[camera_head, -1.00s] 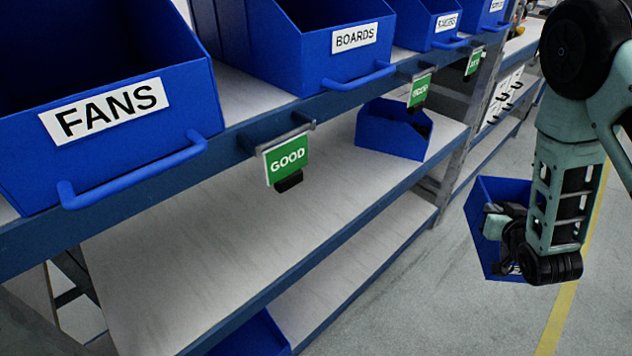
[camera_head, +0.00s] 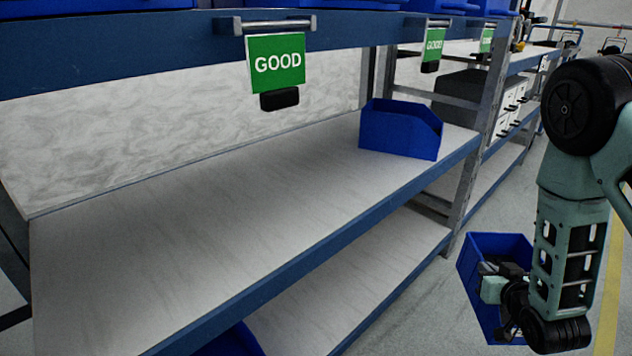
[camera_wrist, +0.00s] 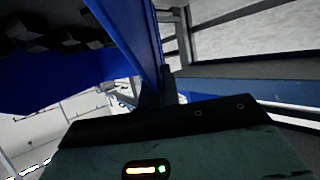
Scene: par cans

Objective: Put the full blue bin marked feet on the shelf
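My gripper (camera_head: 497,290) is at the right of the head view, beside the rack. It is shut on the wall of a blue bin (camera_head: 486,252), which hangs tilted in front of the aisle floor. In the wrist view the bin's wall (camera_wrist: 143,40) runs up from my gripper, and several dark objects (camera_wrist: 55,35) lie inside the bin. No mark on the held bin can be read. The middle shelf (camera_head: 230,215) of the rack is bare at its left and centre. My gripper and bin are to the right of this shelf, apart from it.
Another blue bin (camera_head: 401,130) stands at the right end of the middle shelf. A green GOOD sign (camera_head: 276,62) hangs from the upper beam (camera_head: 150,42). A rack post (camera_head: 480,150) stands right of the shelf. A blue bin (camera_head: 232,342) shows below the shelf's front edge.

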